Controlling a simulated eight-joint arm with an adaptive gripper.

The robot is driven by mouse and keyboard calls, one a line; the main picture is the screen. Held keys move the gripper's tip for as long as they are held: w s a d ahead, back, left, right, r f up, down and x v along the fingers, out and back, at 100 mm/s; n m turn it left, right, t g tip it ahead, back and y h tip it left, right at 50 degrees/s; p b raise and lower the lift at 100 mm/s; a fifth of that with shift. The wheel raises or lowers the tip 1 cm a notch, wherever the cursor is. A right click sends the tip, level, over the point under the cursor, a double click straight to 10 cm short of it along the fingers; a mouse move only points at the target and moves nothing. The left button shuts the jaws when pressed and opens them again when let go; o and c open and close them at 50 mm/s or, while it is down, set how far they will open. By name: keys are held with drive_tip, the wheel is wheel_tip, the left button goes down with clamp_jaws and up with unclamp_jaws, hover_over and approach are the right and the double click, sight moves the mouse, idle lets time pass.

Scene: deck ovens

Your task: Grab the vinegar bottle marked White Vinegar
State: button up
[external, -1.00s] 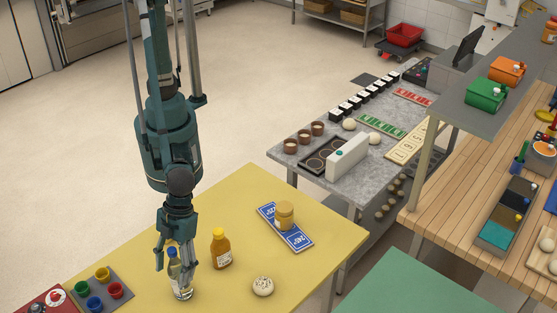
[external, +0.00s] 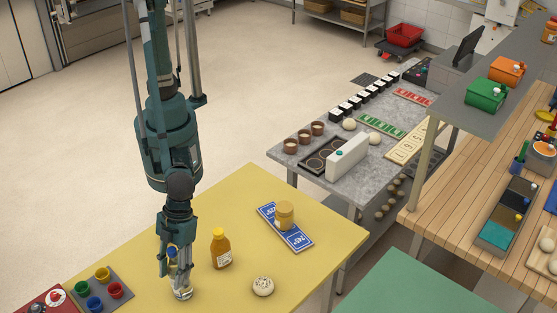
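A clear bottle with a blue cap (external: 181,293) stands upright on the yellow table (external: 318,232), near its front. Its label is not readable from here, and its upper part is largely hidden by my gripper. My gripper (external: 175,268) points down over the bottle, its fingers drawn in on both sides of the bottle's upper body. It looks shut on the bottle, whose base still appears to rest on the table.
A honey-coloured bottle with a yellow cap (external: 221,250) stands close to the right. A speckled round bun (external: 263,286) lies farther right. A jar (external: 284,214) sits on a blue card (external: 296,238). A grey tray (external: 125,282) with coloured cups is left.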

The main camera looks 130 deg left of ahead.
drive_tip(key=c, duration=0.7)
drive_tip(key=shift+r, duration=0.15)
drive_tip(key=shift+c, duration=0.2)
drive_tip(key=shift+r, duration=4.9)
